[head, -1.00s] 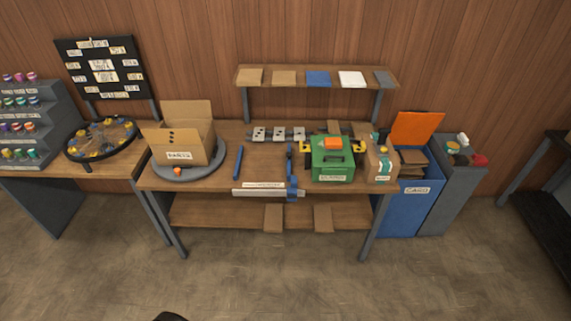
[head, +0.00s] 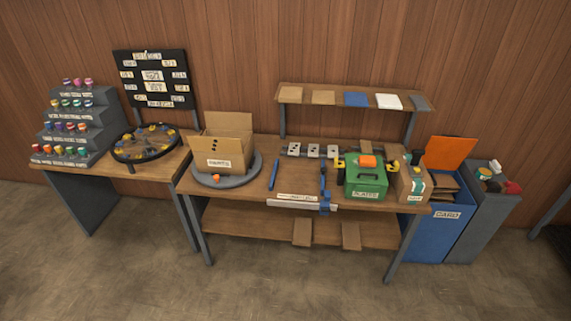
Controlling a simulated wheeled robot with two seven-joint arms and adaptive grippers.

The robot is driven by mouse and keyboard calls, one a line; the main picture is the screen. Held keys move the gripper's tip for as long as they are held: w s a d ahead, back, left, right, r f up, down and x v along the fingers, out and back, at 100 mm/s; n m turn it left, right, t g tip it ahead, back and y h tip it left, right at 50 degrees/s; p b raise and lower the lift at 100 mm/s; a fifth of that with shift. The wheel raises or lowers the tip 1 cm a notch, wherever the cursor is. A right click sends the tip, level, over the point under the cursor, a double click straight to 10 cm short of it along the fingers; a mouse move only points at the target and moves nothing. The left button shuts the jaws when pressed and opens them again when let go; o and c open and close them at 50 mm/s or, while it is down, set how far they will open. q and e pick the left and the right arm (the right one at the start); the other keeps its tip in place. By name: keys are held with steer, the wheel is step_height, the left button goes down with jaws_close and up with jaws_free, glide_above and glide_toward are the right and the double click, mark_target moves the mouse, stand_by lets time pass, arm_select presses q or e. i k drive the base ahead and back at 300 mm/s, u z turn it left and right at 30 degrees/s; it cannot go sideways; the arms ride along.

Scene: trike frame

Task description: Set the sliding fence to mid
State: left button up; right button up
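What looks like the sliding fence, a narrow blue bar (head: 323,182) with a blue block (head: 325,206) at its front end, is on the middle table. The block sits at the right part of a pale labelled rail (head: 290,201) along the table's front edge. The label's marks are too small to read. A second blue bar (head: 274,174) lies on the tabletop to the left. Neither of my grippers shows in the head view.
A cardboard box (head: 222,150) stands on a round grey turntable (head: 247,176) at the left. A green box (head: 366,182) stands close to the right of the fence. A blue bin (head: 435,230) is at the table's right end. The floor in front is clear.

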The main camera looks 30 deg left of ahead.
mark_target(325, 203)
steer(key=u, duration=0.5)
steer(key=i, duration=0.65)
steer(key=u, duration=0.3)
